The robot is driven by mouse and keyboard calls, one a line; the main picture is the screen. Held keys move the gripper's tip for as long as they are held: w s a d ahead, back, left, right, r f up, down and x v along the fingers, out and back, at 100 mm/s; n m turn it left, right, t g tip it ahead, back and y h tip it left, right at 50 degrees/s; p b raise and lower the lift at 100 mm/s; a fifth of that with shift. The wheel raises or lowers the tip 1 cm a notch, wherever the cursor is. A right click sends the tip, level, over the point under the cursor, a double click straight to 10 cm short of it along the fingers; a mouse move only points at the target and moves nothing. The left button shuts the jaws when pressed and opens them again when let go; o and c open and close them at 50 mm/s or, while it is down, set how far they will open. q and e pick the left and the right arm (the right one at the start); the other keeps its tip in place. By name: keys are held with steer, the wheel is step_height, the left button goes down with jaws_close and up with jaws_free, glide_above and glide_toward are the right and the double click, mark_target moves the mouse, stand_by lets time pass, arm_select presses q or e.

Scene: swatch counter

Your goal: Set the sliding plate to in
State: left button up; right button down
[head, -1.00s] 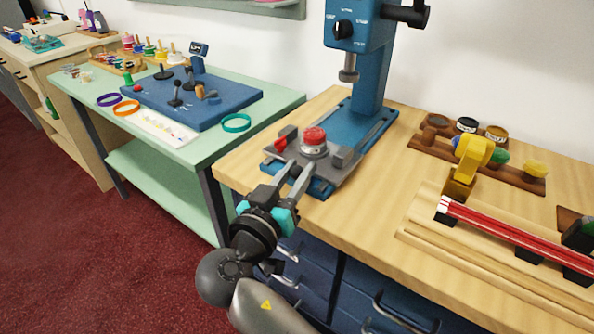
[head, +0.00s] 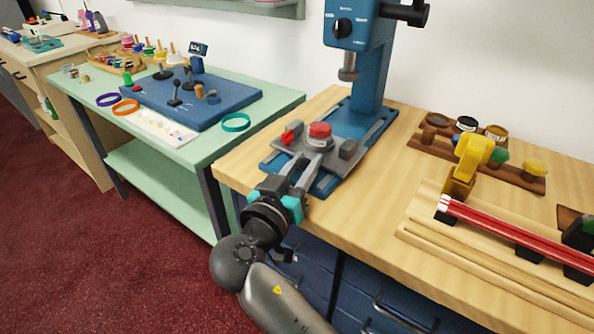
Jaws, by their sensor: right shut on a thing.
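The sliding plate (head: 333,159) is a flat grey plate on the blue base (head: 377,132) of a press. It carries a round silver piece with a red top (head: 319,130), a small red part (head: 287,137) at its left and a dark grey block (head: 348,149) at its right. My right gripper (head: 304,168) reaches in from the front, with its fingers at the plate's near edge. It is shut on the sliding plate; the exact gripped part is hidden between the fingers. My left gripper is not in view.
The press column and head (head: 357,28) rise behind the plate, with a spindle (head: 348,67) hanging down. Red rods on supports (head: 520,240) and a yellow part (head: 468,160) stand to the right. A green table (head: 190,150) is at the left. Bare wood lies right of the base.

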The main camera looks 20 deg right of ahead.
steer(key=shift+x, duration=0.9)
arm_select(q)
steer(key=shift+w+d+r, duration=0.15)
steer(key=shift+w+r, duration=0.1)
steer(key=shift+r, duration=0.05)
arm_select(e)
steer(key=shift+s+d, duration=0.1)
steer(key=c, duration=0.6)
jaws_free()
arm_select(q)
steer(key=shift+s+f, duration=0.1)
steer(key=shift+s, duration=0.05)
